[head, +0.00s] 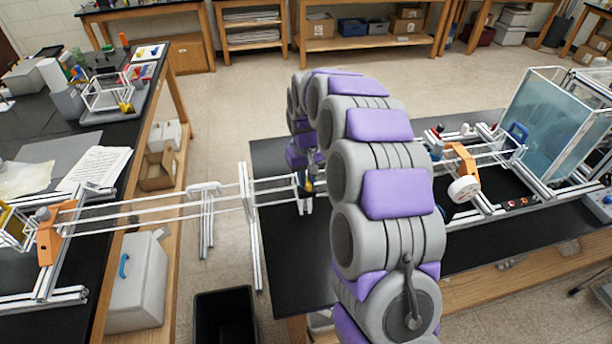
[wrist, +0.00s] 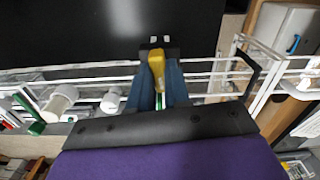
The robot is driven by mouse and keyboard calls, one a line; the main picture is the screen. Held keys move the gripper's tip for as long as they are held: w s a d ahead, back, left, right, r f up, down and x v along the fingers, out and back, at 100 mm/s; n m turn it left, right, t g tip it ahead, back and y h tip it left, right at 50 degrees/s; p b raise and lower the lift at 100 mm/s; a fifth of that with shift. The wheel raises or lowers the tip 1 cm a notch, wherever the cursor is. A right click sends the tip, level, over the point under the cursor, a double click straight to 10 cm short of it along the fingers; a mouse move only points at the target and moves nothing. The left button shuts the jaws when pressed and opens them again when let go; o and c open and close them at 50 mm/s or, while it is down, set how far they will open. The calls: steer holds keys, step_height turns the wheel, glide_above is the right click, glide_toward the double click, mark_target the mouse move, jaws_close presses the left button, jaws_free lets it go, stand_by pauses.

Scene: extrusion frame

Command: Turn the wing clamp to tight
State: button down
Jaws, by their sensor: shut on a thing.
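The wing clamp shows in the wrist view as a yellow wing (wrist: 157,64) near a dark block on the white rails. My gripper (wrist: 160,74) has its two blue fingers on either side of the wing and is shut on it. In the head view, a small yellow spot of the clamp (head: 309,186) shows at the rails, left of my grey and purple arm. The fingers hide part of the wing, and I cannot tell how tight the clamp is.
White rails (head: 150,208) bridge the gap between the left bench and the black table (head: 283,232). A water tank (head: 545,125) stands at the right, near an orange bracket (head: 461,160). A black bin (head: 224,315) stands on the floor below the rails.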

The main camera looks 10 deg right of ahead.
steer(key=m, duration=0.3)
steer(key=shift+m+p, duration=0.3)
steer(key=shift+p, duration=0.1)
steer(key=shift+m+p, duration=0.35)
steer(key=shift+m, duration=1.45)
steer(key=c, duration=1.1)
jaws_free()
step_height(320, 180, up, 17)
steer(key=shift+w+a+r+p, duration=0.1)
steer(key=shift+r+p, duration=0.05)
steer(key=shift+p, duration=0.35)
